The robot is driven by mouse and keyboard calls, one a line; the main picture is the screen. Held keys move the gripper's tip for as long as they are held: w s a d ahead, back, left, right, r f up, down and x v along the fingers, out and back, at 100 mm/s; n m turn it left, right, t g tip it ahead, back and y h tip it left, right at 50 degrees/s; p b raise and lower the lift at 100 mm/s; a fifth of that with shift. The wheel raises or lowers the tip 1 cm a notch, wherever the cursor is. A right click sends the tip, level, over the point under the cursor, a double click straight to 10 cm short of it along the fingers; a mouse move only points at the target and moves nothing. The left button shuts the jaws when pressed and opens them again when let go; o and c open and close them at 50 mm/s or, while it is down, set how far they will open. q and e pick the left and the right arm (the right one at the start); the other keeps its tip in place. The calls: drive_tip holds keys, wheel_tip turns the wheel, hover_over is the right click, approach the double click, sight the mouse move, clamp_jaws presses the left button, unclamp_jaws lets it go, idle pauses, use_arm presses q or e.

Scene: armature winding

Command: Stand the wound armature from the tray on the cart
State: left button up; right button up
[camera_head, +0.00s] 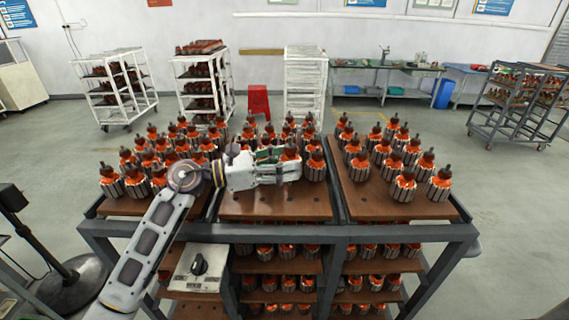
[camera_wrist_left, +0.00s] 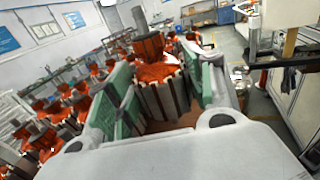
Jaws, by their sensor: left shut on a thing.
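My left gripper (camera_head: 283,165) reaches in over the middle board of the cart (camera_head: 270,206). It is shut on a wound armature (camera_wrist_left: 161,87), which has orange windings, a brown top and a striped metal core. In the left wrist view the green finger pads lie on both sides of its core. The held armature (camera_head: 290,153) stands upright among others at the front of the group. I cannot tell whether its base touches the board. My right gripper is not in view.
Several armatures (camera_head: 404,184) stand in rows on the left, middle and right boards. Another armature (camera_head: 315,166) stands close to the right of my gripper. The front of the middle board is bare.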

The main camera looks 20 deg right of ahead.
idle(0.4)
use_arm(q)
drive_tip(key=shift+f, duration=0.25)
drive_tip(key=shift+f, duration=1.9)
drive_tip(key=shift+f+b, duration=0.15)
drive_tip(key=shift+b, duration=0.15)
idle(0.6)
drive_tip(key=shift+f+b, duration=0.55)
drive_tip(key=shift+b, duration=0.05)
idle(0.4)
